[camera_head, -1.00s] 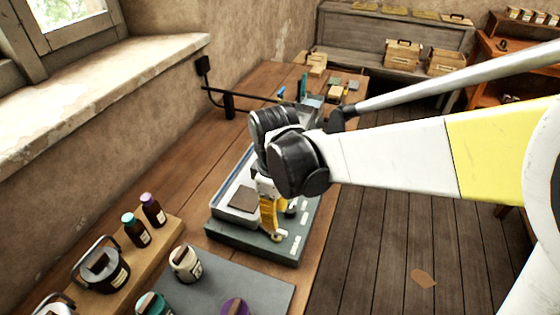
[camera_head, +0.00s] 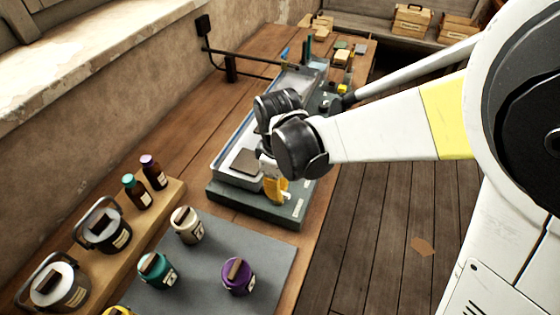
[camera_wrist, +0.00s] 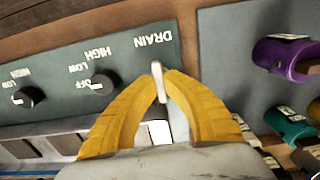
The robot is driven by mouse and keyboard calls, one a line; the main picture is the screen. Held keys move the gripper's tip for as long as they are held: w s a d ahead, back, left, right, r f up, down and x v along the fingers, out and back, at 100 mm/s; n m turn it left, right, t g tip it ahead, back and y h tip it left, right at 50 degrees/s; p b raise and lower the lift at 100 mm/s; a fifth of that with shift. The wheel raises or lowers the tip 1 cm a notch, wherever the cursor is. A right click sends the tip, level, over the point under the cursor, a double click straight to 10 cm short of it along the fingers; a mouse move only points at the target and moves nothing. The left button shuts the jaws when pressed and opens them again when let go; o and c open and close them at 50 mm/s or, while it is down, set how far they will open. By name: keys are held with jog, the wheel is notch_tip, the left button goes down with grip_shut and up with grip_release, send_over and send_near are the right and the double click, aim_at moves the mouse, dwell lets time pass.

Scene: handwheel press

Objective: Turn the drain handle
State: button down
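The drain handle (camera_wrist: 158,84) is a small pale lever on the dark green panel (camera_wrist: 128,62), below the upside-down DRAIN label (camera_wrist: 154,41) in the wrist view. My gripper (camera_wrist: 161,76) has yellow fingers, one on each side of the handle. The fingertips are close together and appear to be shut on it, with no clear gap. In the camera_head view my gripper (camera_head: 276,192) reaches down to the front right of the press unit (camera_head: 225,192). The handle is hard to make out there behind the fingers.
Two black knobs (camera_wrist: 103,82) (camera_wrist: 26,98) sit on the same panel. A purple jar (camera_head: 238,275), a teal jar (camera_head: 158,270) and a cream jar (camera_head: 187,225) stand on the grey mat (camera_head: 215,240). Bottles and lidded pots line the wooden shelf (camera_head: 172,192) at left.

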jog(key=shift+m, duration=0.4)
jog(key=m, duration=0.3)
jog(key=shift+m, duration=0.4)
jog(key=m, duration=0.4)
jog(key=shift+m, duration=0.3)
jog(key=m, duration=0.8)
jog(key=shift+m, duration=0.3)
jog(key=c, duration=1.5)
grip_release()
